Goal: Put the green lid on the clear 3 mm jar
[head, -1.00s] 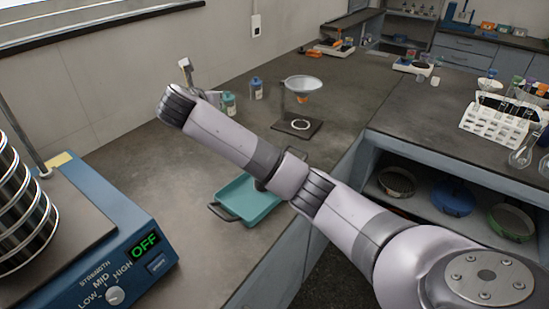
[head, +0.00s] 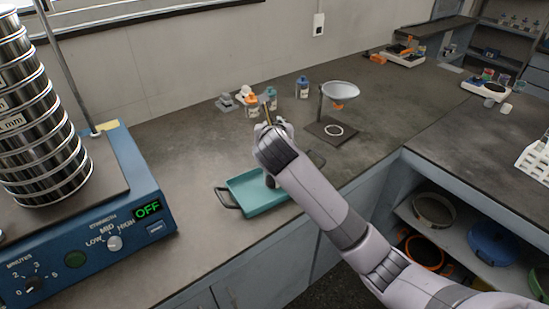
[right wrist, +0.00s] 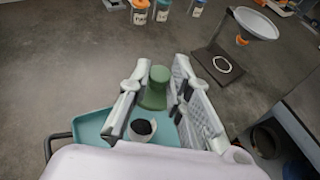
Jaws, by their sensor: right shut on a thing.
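A green flared piece with a narrower round top, which I take to be the green lid (right wrist: 155,90), sits between the fingers of my right gripper (right wrist: 165,72). The gripper is shut on it. In the head view my right gripper (head: 268,128) is over the far side of the teal tray (head: 258,196), and its hand hides the green piece. In the right wrist view a pale round vessel with a dark inside (right wrist: 143,128) shows just below the green piece, partly hidden. I cannot read a 3 mm label on it. My left gripper is out of view.
Bottles with orange (head: 249,99) and blue (head: 302,82) caps stand behind the tray. A funnel stand (head: 330,128) is to their right. The sieve shaker (head: 90,230) fills the left, with its display on OFF. The counter between shaker and tray is clear.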

